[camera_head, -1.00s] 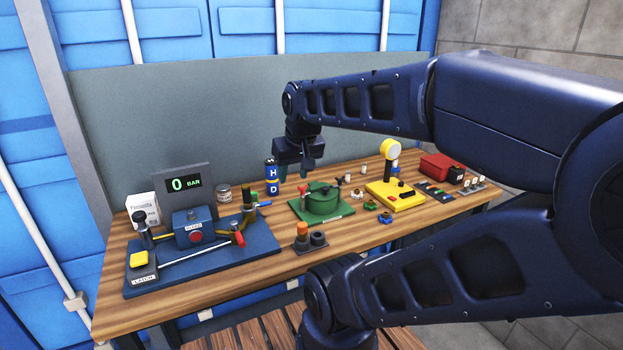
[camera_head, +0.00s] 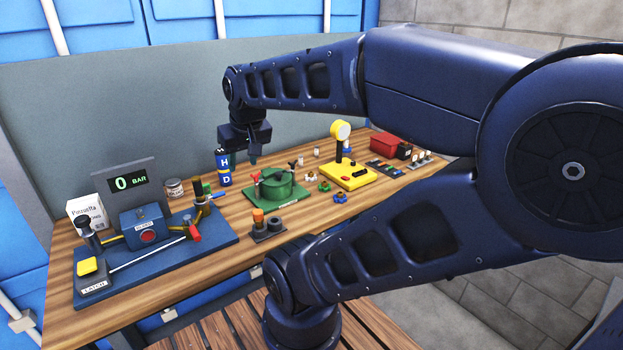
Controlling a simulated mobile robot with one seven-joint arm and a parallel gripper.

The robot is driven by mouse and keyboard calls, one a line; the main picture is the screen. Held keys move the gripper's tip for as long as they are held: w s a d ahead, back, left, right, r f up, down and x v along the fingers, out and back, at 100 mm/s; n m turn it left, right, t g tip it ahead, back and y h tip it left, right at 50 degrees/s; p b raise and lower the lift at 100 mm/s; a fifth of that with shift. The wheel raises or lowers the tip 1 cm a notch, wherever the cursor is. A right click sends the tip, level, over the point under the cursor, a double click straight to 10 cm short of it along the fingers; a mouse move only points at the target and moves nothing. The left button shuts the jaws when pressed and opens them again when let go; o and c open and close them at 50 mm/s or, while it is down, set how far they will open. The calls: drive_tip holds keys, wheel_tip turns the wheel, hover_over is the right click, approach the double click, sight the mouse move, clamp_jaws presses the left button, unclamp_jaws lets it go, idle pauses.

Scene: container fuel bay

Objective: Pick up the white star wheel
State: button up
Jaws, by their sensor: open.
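The white star wheel (camera_head: 309,177) appears as a small whitish piece with a brassy centre, lying on the wooden bench behind a similar green wheel (camera_head: 324,187) and blue wheel (camera_head: 341,198). It is too small to make out its points. My gripper (camera_head: 243,159) is open and empty, fingers pointing down. It hangs in the air near the blue H D canister (camera_head: 223,168), to the left of the white wheel and apart from it.
A green pot-like unit (camera_head: 272,187) stands left of the wheels, and a yellow base with a round-headed post (camera_head: 348,176) stands right of them. Small white cylinders (camera_head: 317,153) stand behind. A blue latch board (camera_head: 160,260) fills the bench's left end. Bare wood (camera_head: 235,212) shows in front.

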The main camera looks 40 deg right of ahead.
drive_tip(key=o, duration=0.6)
drive_tip(key=shift+c, duration=0.2)
drive_tip(key=w+d+m+g+y, duration=0.1)
drive_tip(key=w+d+m, duration=0.4)
drive_tip(key=w, duration=0.5)
drive_tip(key=m+g+h, duration=0.1)
drive_tip(key=m+g, duration=0.3)
drive_tip(key=m, duration=0.9)
hover_over(311, 173)
wheel_tip(311, 173, down, 19)
drive_tip(key=f, duration=0.5)
drive_tip(key=shift+s+a+f, duration=0.1)
drive_tip(key=shift+a, duration=0.25)
drive_tip(key=shift+s+d+f, duration=0.1)
drive_tip(key=shift+s+f, duration=0.05)
drive_tip(key=shift+f, duration=1.1)
drive_tip(key=shift+s+f, duration=0.1)
drive_tip(key=shift+f, duration=1.1)
